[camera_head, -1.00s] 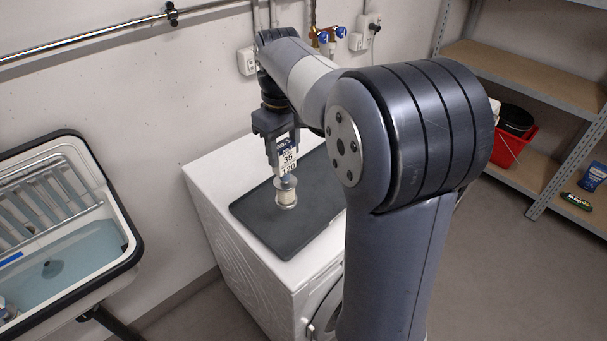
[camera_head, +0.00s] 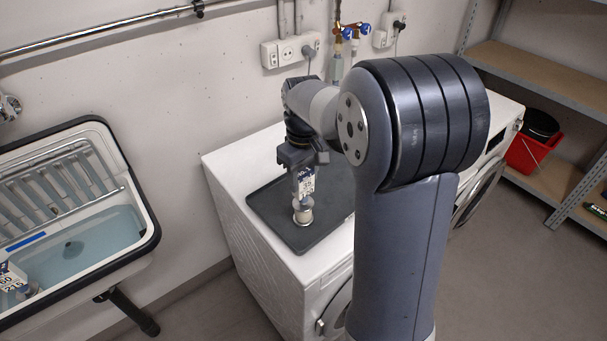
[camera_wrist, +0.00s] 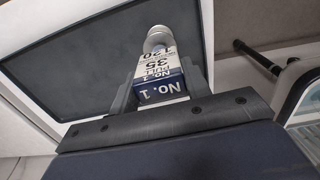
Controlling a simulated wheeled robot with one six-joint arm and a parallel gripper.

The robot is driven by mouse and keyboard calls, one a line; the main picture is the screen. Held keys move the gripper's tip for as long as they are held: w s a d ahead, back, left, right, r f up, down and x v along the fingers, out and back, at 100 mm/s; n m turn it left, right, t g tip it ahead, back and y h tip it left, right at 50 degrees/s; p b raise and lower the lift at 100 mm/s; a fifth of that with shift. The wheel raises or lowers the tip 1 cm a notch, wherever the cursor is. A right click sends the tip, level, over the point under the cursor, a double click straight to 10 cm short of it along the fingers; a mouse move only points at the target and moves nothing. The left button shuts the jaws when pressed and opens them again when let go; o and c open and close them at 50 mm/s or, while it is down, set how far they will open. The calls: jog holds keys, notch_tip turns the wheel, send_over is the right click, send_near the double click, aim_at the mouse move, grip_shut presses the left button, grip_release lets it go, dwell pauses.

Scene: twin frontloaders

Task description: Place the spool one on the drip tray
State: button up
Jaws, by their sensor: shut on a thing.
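The spool one (camera_head: 303,212) hangs upright below my gripper, with a white and blue label block marked No. 1 at its upper part. My gripper (camera_head: 300,172) is shut on this block, and its fingers (camera_wrist: 160,84) lie along both sides of it in the wrist view. The pale round end of the spool (camera_wrist: 157,38) points away from the gripper there. The drip tray (camera_head: 268,208) is dark grey and flat, on top of a white machine.
The tray lies on a white front-loader (camera_head: 226,190), with another machine (camera_head: 497,118) to its right behind my arm. A sink with water (camera_head: 85,240) is at the left. Pipes and sockets (camera_head: 290,50) are on the wall behind. A shelf (camera_head: 540,75) is at the right.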

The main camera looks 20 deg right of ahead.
jog(key=o, duration=1.5)
jog(key=shift+f, duration=0.1)
jog(key=shift+c, duration=0.2)
notch_tip(320, 180, up, 12)
